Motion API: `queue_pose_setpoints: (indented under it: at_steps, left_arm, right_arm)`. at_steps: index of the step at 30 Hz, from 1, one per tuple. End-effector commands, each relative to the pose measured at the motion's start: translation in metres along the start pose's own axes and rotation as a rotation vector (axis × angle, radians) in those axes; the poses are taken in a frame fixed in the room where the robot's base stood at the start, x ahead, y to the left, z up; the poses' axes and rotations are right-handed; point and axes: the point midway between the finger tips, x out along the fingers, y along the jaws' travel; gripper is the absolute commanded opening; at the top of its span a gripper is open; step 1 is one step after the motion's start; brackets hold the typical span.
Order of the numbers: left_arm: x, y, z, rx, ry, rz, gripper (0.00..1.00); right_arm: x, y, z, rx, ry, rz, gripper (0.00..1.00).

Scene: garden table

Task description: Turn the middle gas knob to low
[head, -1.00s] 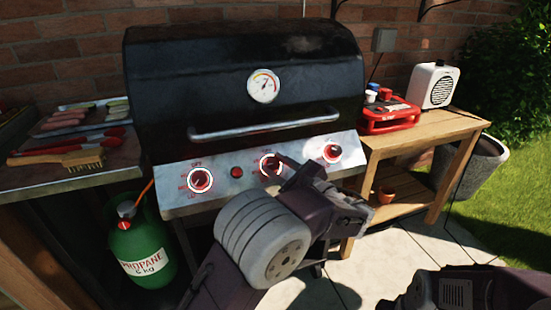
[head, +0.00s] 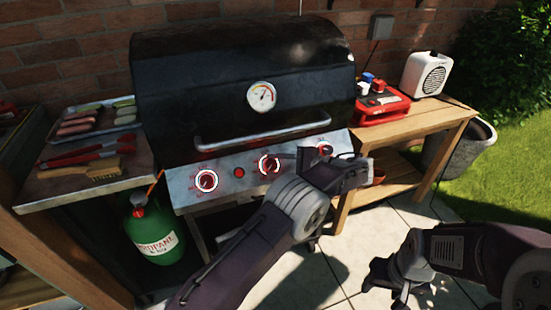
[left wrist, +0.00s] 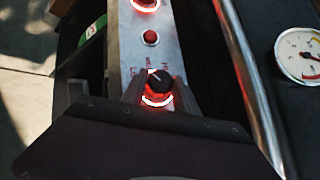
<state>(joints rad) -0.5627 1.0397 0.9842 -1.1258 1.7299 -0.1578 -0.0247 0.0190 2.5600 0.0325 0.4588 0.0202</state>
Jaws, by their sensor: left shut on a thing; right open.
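The middle gas knob (head: 268,164) is on the grill's metal front panel, ringed in glowing red and white. In the left wrist view the knob (left wrist: 159,80) is black, with a pale pointer mark towards the upper left. My left gripper (head: 279,161) is shut on it, one finger on each side in the left wrist view. The panel lettering around it is too small to read. My right gripper (head: 385,286) is open and empty over the paving at the lower right, away from the grill.
The left knob (head: 206,181) and a red button (head: 239,173) share the panel. The right knob (head: 325,149) is partly hidden by my left arm. The lid handle (head: 262,134) runs above. A green propane bottle (head: 153,232) stands below left.

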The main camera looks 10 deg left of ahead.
Motion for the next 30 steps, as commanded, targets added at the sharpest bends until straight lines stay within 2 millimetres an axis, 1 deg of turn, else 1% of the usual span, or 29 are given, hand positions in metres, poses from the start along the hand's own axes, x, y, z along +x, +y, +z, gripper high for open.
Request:
queue_pose_setpoints:
  at_steps: [1, 5, 18, 19, 21, 30]
  left_arm:
    - [-0.0003, -0.0006, 0.0009, -0.006, -0.002, 0.010, 0.00]
    - [0.0000, 0.0002, 0.0003, -0.021, -0.003, 0.024, 0.00]
    - [0.0005, 0.0012, -0.0004, -0.025, -0.005, 0.029, 0.00]
    - [0.0005, 0.0012, -0.0004, -0.025, -0.005, 0.029, 0.41]
    - [0.0005, 0.0010, -0.0004, -0.025, -0.005, 0.028, 0.57]
    - [0.0002, -0.0001, 0.0001, -0.026, -0.003, 0.027, 0.57]
  right_arm:
    - [-0.0044, -0.0001, -0.0004, 0.000, 0.000, 0.000, 0.57]
    - [-0.0069, -0.0001, -0.0007, 0.000, 0.000, 0.000, 0.57]
    - [-0.0070, -0.0001, -0.0007, 0.000, 0.000, 0.000, 0.57]
    - [-0.0070, -0.0001, -0.0007, 0.000, 0.000, 0.000, 0.57]
    - [-0.0070, -0.0001, -0.0007, 0.000, 0.000, 0.000, 0.57]
    - [-0.0075, -0.0001, -0.0007, 0.000, 0.000, 0.000, 0.57]
